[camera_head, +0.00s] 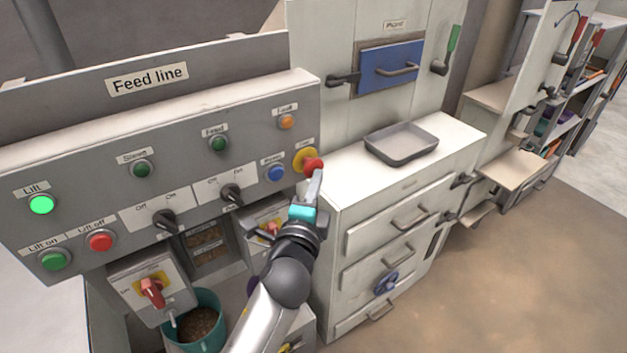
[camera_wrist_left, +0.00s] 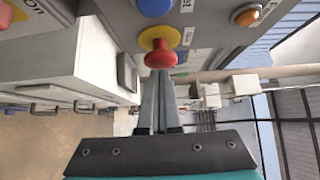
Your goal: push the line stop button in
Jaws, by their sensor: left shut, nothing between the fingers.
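The line stop button is a red mushroom knob (camera_head: 313,165) on a yellow disc, at the right end of the grey Feed line panel. In the left wrist view the red knob (camera_wrist_left: 160,57) stands out from its yellow disc (camera_wrist_left: 150,36), straight ahead of the fingers. My left gripper (camera_head: 318,176) is shut and empty, its tips right at the knob. In the left wrist view the fingertips of my left gripper (camera_wrist_left: 160,78) end at the knob's edge; I cannot tell whether they touch it. My right gripper is not in view.
A blue button (camera_head: 276,173) sits left of the knob and an orange lamp (camera_head: 287,121) above. The green Lift lamp (camera_head: 41,205) is lit. A grey tray (camera_head: 401,143) lies on the white cabinet (camera_head: 345,185) to the right. A teal bucket (camera_head: 213,332) stands below.

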